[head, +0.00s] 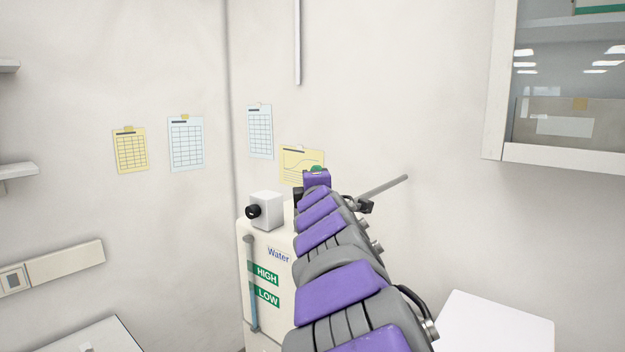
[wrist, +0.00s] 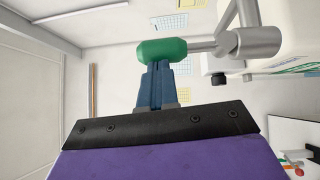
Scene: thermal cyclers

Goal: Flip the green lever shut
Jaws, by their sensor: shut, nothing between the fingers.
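The green lever (wrist: 162,50) shows large in the wrist view, with a grey metal stem running right to a grey pivot (wrist: 252,43). My gripper (wrist: 160,70) has its blue fingers together, with nothing between them. The fingertips are right at the green lever's near edge in the picture; whether they touch it I cannot tell. In the head view a small bit of the green lever (head: 317,168) shows just beyond the end of my arm. My arm hides most of the lever and its mount there.
A white tank (head: 262,300) marked Water, HIGH and LOW stands under my arm, with a white box with a black knob (head: 266,210) on top. A grey pipe (head: 384,187) sticks out to the right. A glass-fronted cabinet (head: 565,100) hangs at upper right.

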